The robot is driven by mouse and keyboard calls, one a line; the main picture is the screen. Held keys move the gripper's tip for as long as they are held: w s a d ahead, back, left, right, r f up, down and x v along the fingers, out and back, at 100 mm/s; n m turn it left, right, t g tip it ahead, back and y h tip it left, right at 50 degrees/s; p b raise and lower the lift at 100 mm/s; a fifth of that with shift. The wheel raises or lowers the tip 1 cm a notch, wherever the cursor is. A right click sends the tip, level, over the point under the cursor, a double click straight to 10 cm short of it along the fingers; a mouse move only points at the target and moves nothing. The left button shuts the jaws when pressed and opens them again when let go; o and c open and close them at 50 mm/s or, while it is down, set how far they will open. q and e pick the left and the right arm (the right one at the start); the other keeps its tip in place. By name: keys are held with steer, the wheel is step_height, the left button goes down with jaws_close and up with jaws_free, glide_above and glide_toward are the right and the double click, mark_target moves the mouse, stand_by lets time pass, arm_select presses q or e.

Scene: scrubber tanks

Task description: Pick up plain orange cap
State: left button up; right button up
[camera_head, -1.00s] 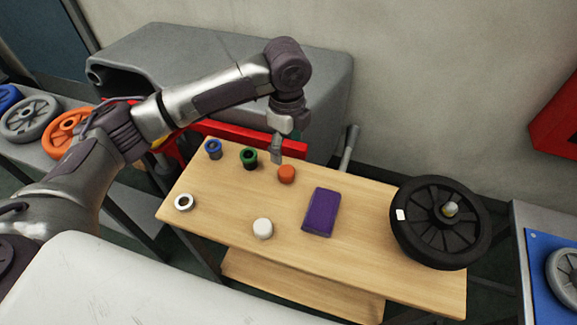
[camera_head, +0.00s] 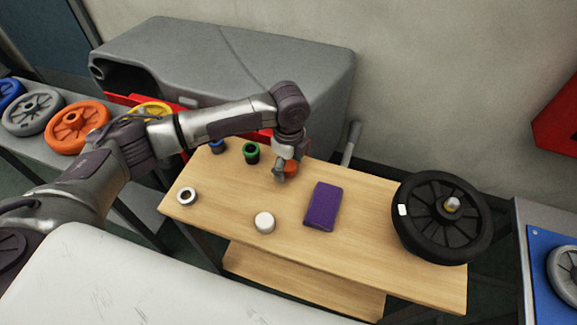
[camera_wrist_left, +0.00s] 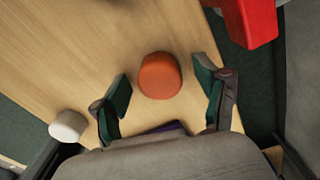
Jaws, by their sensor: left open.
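The plain orange cap (camera_head: 291,166) stands on the wooden table, partly hidden behind my left gripper (camera_head: 280,176) in the head view. In the left wrist view the orange cap (camera_wrist_left: 160,76) lies just beyond and between the two spread fingers of my left gripper (camera_wrist_left: 166,101). The fingers are open, with nothing between them, and a gap shows on each side of the cap. My right gripper is not in view.
A red object (camera_wrist_left: 248,20) rises near the table's back edge.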

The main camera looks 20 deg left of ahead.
arm_select(q)
steer(key=c, duration=1)
